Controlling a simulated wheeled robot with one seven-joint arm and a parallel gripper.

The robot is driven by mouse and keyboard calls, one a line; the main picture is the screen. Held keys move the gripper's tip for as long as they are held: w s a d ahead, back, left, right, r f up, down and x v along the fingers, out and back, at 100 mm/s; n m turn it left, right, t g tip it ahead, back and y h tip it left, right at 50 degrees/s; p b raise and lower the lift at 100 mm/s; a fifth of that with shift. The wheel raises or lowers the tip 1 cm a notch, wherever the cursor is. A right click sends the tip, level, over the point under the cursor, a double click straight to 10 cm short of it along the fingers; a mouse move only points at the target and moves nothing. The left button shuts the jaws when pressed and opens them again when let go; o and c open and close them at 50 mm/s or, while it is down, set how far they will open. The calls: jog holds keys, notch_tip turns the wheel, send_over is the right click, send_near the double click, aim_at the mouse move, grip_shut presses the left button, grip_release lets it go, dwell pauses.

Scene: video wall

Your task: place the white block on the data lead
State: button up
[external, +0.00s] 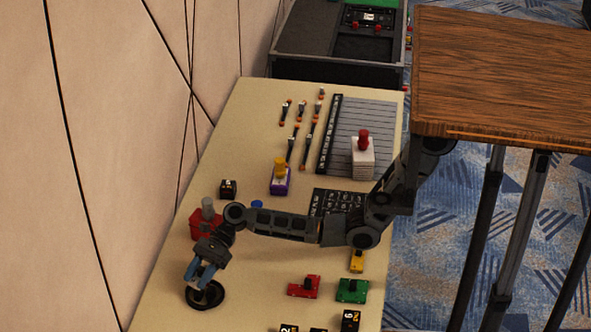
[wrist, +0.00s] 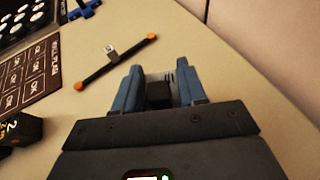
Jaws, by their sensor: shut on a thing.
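My gripper (wrist: 158,92) is shut on a black knob (wrist: 159,97) on top of a pale block, which I take for the white block (wrist: 156,75); the fingers and gripper body hide most of it. In the external view, my gripper (external: 199,279) is at the lower left of the table, over a dark round thing (external: 206,300); the held block cannot be made out there. A thin black lead with orange ends and a grey tag, apparently the data lead (wrist: 98,72), lies ahead and left of the fingers in the wrist view, apart from the block.
A taller white block with a red knob (external: 363,160) stands on a grey lined board (external: 340,130). Red (external: 303,288) and green (external: 351,291) blocks stand right of my gripper. A dark panel (wrist: 30,75) lies left of the lead. The wall (wrist: 265,40) borders the table.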

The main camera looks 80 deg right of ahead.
aim_at(201, 293)
jog(key=shift+a+f, duration=0.15)
jog(key=shift+f, duration=1.95)
jog(key=shift+f, duration=0.1)
jog(key=o, duration=1.1)
jog(key=shift+c, duration=0.2)
jog(key=shift+d+r, duration=0.2)
jog(key=v, duration=1.1)
jog(key=shift+d, duration=0.25)
jog(key=shift+s, duration=0.2)
